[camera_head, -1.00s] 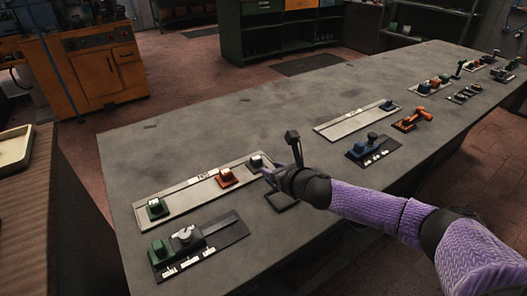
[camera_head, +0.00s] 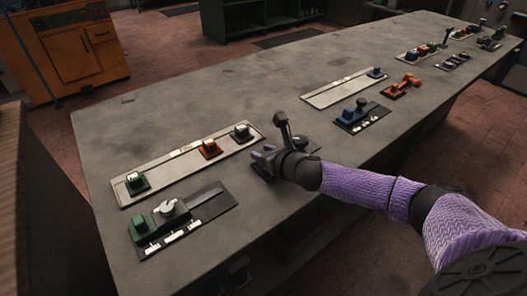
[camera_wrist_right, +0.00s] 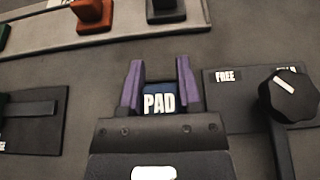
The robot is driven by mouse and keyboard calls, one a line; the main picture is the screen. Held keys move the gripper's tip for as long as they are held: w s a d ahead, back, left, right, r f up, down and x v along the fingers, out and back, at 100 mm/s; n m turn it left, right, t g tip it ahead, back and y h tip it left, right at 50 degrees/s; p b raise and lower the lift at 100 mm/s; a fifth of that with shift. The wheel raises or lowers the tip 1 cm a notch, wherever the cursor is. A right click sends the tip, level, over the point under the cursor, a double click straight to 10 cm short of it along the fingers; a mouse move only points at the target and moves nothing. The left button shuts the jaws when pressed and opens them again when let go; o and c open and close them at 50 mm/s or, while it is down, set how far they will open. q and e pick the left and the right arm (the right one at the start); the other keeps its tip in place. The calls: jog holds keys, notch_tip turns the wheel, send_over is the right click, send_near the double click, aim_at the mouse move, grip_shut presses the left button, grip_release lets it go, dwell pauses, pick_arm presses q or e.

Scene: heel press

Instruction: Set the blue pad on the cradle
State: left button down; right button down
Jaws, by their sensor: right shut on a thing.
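My right gripper (camera_head: 262,160) is low over the bench, just in front of the right end of a long pale tray. In the right wrist view its purple fingers (camera_wrist_right: 160,85) are shut on the blue pad (camera_wrist_right: 160,101), which has a white PAD label. The pad's underside is hidden, so I cannot tell whether it touches anything. A dark plate with a FREE label (camera_wrist_right: 225,77) and a black-knobbed lever (camera_wrist_right: 288,95) are just right of the fingers; the lever (camera_head: 281,120) stands up in the head view. I cannot tell which part is the cradle. My left gripper is not in view.
The pale tray (camera_head: 175,173) carries green (camera_head: 137,183), orange-red (camera_head: 209,149) and dark (camera_head: 242,132) blocks. A dark plate with a green block (camera_head: 143,226) and a grey knob lies at the near left. More fixtures line the bench to the right. Bare bench surrounds them.

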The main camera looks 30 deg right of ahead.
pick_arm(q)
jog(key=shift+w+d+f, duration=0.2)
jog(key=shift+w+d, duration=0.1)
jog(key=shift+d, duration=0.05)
pick_arm(e)
jog(key=shift+f, duration=0.35)
jog(key=shift+c, duration=1.1)
grip_release()
jog(key=shift+s, duration=0.1)
jog(key=p+v, duration=0.3)
jog(key=v, duration=0.5)
jog(key=shift+s+d+r, duration=0.1)
jog(key=shift+s+r, duration=0.15)
jog(key=shift+s, duration=0.05)
jog(key=shift+s+r, duration=0.15)
jog(key=shift+s, duration=0.3)
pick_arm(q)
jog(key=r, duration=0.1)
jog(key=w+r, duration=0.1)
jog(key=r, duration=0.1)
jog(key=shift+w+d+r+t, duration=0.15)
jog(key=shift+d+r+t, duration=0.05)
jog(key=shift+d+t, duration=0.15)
